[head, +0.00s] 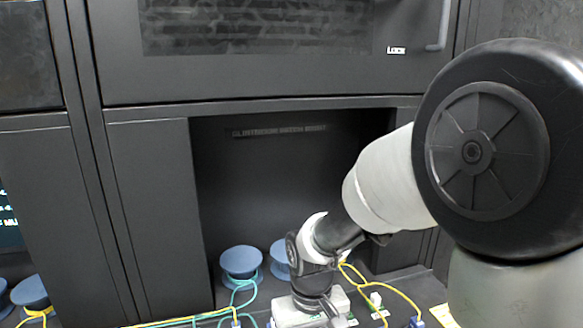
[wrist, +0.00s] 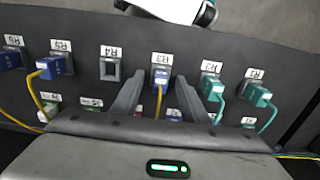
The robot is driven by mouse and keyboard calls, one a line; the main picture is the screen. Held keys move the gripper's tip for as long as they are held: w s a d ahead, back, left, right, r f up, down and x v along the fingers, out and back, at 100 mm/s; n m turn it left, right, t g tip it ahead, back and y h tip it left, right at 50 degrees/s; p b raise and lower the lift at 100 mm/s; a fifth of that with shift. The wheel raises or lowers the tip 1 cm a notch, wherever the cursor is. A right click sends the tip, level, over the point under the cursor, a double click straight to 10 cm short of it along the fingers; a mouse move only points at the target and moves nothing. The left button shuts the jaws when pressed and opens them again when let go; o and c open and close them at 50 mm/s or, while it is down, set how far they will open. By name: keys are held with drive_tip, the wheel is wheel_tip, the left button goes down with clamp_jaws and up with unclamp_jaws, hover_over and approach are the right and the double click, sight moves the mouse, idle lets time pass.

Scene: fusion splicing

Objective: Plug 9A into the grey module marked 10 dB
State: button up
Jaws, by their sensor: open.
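In the wrist view my gripper (wrist: 160,82) is open, its two fingers apart over a panel of ports. A blue plug (wrist: 161,77) with a yellow cable shows between the fingertips, seated under a label like R3; I cannot tell whether the fingers touch it. The label 9A is not readable on any plug. The grey module marked 10 dB cannot be made out in either view.
The panel has an empty grey port (wrist: 109,68), another blue plug (wrist: 50,68) and teal plugs (wrist: 211,88) at right. Labels look upside down. Blue spools (head: 241,261) and loose yellow cables (head: 400,293) lie near my wrist. A dark cabinet (head: 150,200) stands behind.

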idle(0.5)
clamp_jaws()
drive_tip(key=shift+r, duration=0.1)
drive_tip(key=shift+r+p, duration=2.55)
drive_tip(key=shift+r, duration=0.4)
drive_tip(key=shift+a, duration=0.1)
